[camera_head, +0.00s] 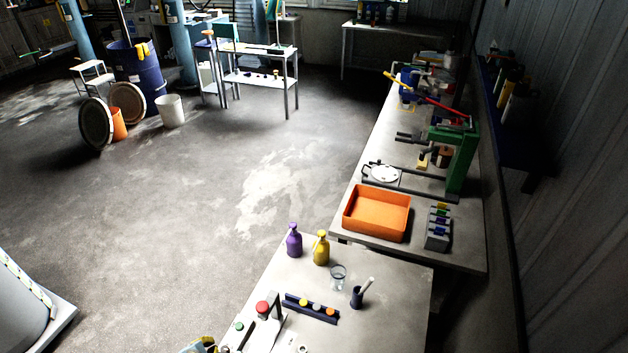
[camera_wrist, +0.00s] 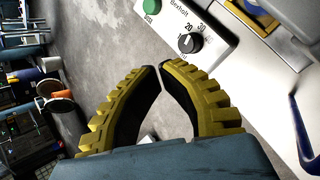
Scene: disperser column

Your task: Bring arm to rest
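My gripper (camera_wrist: 160,72) shows in the wrist view with two yellow ribbed fingers lined in black. Their tips come together with only a thin slit between them, and nothing is held. Floor shows through the space between the fingers. A white control panel with a black dial (camera_wrist: 189,43) and a green button (camera_wrist: 152,6) lies just beyond the fingertips, apart from them as far as I can tell. In the head view only a small yellow part of my gripper (camera_head: 204,345) shows at the bottom edge, beside the near table.
The near table (camera_head: 395,268) holds a purple bottle (camera_head: 294,240), a yellow bottle (camera_head: 321,248), a glass beaker (camera_head: 338,278) and a dark cup (camera_head: 357,297). An orange tray (camera_head: 376,213) sits on the bench behind.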

